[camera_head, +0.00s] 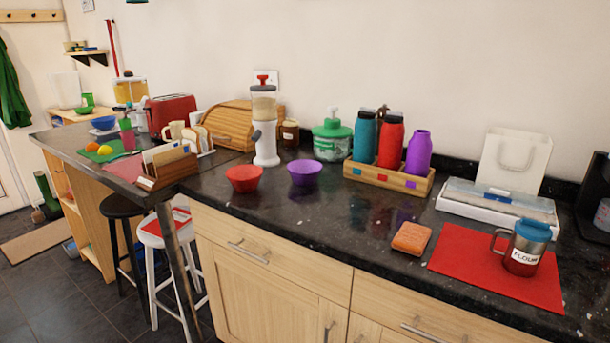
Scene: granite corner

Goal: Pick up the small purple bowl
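The small purple bowl (304,173) stands upright on the dark granite counter (310,212), near the middle of the head view. It looks empty. A red bowl (244,178) of similar size stands to its left, with a small gap between them. Neither of my grippers shows in the head view, and nothing touches the purple bowl.
A white dispenser (265,138) stands behind the bowls. A green-lidded tub (331,141) and a wooden crate (388,180) with three bottles stand behind and right. A brown sponge-like block (411,238) and red mat (480,272) lie further right. Counter before the bowls is clear.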

